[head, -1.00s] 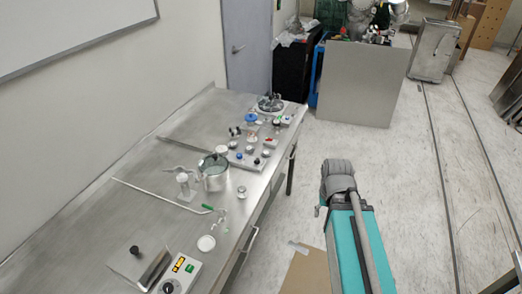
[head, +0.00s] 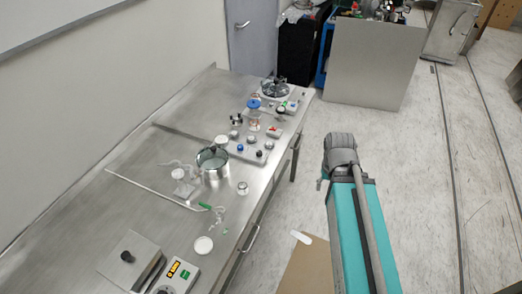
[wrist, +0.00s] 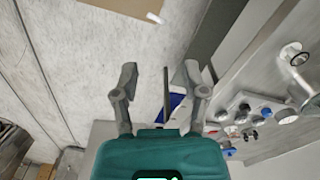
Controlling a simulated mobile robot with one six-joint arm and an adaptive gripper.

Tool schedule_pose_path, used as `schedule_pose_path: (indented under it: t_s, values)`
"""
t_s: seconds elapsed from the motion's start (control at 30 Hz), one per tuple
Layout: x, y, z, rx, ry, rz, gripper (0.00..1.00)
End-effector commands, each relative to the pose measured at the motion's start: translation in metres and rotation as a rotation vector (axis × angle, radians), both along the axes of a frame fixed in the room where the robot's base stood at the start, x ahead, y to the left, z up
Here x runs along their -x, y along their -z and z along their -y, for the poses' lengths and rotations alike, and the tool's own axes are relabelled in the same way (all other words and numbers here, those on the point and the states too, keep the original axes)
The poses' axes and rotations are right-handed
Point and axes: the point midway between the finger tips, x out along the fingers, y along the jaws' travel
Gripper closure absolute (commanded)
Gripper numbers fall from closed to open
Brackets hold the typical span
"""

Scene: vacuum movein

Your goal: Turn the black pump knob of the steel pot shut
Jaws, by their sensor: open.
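The steel pot (head: 213,178) stands on the steel bench in the head view, open at the top. A panel (head: 235,153) with several small knobs is just beyond it. A black knob (head: 259,154) and a blue knob (head: 240,149) are at the panel's near edge; I cannot tell which knob belongs to the pot. In the wrist view a dark knob (wrist: 255,134) shows at the right among several knobs. My gripper (wrist: 160,82) is open with nothing between its fingers, over the floor and to one side of the bench items. The head view does not show its fingers clearly.
A grey box with a black knob (head: 127,256) and a control unit with a green button (head: 177,277) stand at the bench's near end. A thin rod (head: 150,186) and glassware lie near the pot. A large grey panel (head: 372,66) stands beyond clear floor.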

Motion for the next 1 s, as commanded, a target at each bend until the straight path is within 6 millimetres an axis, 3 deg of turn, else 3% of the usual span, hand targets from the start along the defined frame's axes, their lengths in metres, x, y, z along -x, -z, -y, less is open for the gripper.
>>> schedule_pose_path:
  t_s: [0.13,0.27,0.47,0.77,1.0]
  values:
    - [0.0,0.0,0.0,0.0,0.0,0.0,0.43]
    - [-0.002,0.0,-0.001,0.0,0.003,0.0,0.24]
    - [-0.021,-0.001,-0.014,0.0,0.047,0.0,0.24]
    - [-0.099,-0.005,-0.062,0.0,0.277,0.0,0.24]
    - [-0.174,-0.009,-0.125,-0.001,0.538,0.001,0.24]
